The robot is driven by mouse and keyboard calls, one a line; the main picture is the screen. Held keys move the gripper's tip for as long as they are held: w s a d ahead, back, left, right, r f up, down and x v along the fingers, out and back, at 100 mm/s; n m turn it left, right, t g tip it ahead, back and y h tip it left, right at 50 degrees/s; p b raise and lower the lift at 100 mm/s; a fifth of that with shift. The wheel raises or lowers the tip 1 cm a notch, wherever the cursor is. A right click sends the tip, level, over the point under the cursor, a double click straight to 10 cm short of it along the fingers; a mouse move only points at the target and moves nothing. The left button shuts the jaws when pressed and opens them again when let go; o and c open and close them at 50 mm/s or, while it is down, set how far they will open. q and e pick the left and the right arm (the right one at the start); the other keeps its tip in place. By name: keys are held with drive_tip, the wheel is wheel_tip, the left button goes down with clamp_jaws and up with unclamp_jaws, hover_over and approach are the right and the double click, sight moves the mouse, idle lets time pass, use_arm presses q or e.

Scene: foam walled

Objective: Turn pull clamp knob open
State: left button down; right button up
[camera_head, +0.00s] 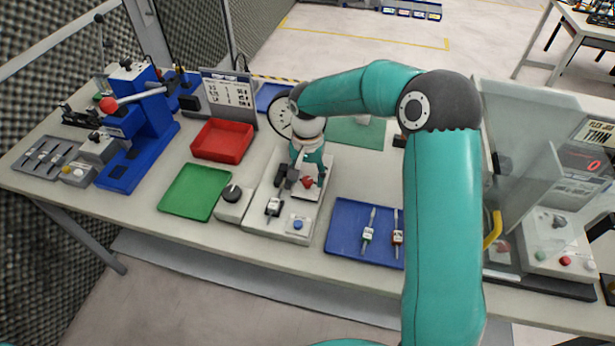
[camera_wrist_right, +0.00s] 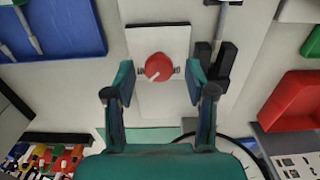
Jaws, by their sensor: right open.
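The red clamp knob (camera_head: 308,182) sits on a white fixture plate (camera_head: 281,214) in the middle of the table. In the right wrist view my right gripper (camera_wrist_right: 158,82) is open, with one finger on each side of the knob and a gap to both. My left gripper is not in either view.
A black clamp (camera_wrist_right: 214,66) stands close beside one finger. A display machine (camera_head: 560,200) stands at right.

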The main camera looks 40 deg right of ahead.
drive_tip(key=shift+f, duration=0.8)
drive_tip(key=shift+c, duration=0.3)
clamp_jaws()
